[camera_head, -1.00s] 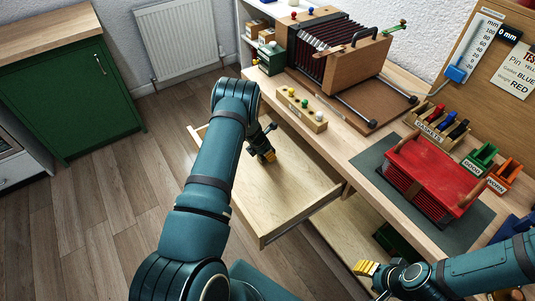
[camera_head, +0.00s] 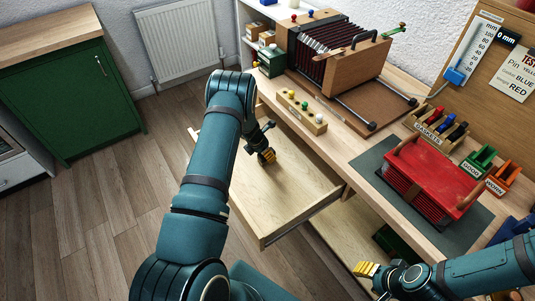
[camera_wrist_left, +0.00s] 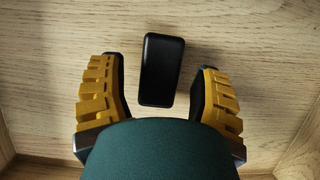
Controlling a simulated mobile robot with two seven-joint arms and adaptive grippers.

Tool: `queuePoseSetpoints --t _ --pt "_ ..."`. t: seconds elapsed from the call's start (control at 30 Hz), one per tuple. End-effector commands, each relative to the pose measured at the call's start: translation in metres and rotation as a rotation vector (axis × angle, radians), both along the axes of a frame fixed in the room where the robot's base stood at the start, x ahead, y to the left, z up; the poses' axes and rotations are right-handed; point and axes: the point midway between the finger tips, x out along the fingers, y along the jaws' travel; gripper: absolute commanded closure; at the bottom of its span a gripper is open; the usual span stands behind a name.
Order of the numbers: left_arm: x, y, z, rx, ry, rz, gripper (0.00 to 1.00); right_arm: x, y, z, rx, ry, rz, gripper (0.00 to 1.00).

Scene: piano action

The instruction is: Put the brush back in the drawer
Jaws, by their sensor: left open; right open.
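The open drawer (camera_head: 285,205) sticks out from the bench front, with a pale wooden bottom. My left gripper (camera_head: 267,157) is low inside it, fingers pointing down. In the left wrist view a black, rounded oblong block (camera_wrist_left: 161,72), apparently the brush, lies on the drawer's bottom. It lies between the open yellow fingers, with a gap on each side; no bristles show. In the head view it cannot be made out at my gripper. My right gripper (camera_head: 367,269) is open and empty at lower right, in front of the bench.
The bench top holds a wooden block with coloured knobs (camera_head: 301,113), a bellows unit (camera_head: 335,55), a red bellows tool (camera_head: 432,181) on a dark mat and a gaskets box (camera_head: 439,130). Drawer walls surround my left gripper. The floor at left is clear.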

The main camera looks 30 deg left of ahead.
Motion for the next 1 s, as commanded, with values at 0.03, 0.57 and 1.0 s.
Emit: queuePoseSetpoints --t 0.03,0.57,1.0 --pt "-0.004 0.002 0.014 -0.001 -0.002 0.002 0.36 -0.001 0.000 0.004 0.000 0.002 0.001 0.53" --pt "-0.032 0.013 0.085 0.000 0.000 0.000 0.36 0.000 0.000 0.018 0.000 0.002 -0.002 0.53" --pt "-0.120 -0.115 0.055 0.215 0.069 -0.865 0.36 0.000 0.000 0.018 0.000 0.001 -0.003 0.53"
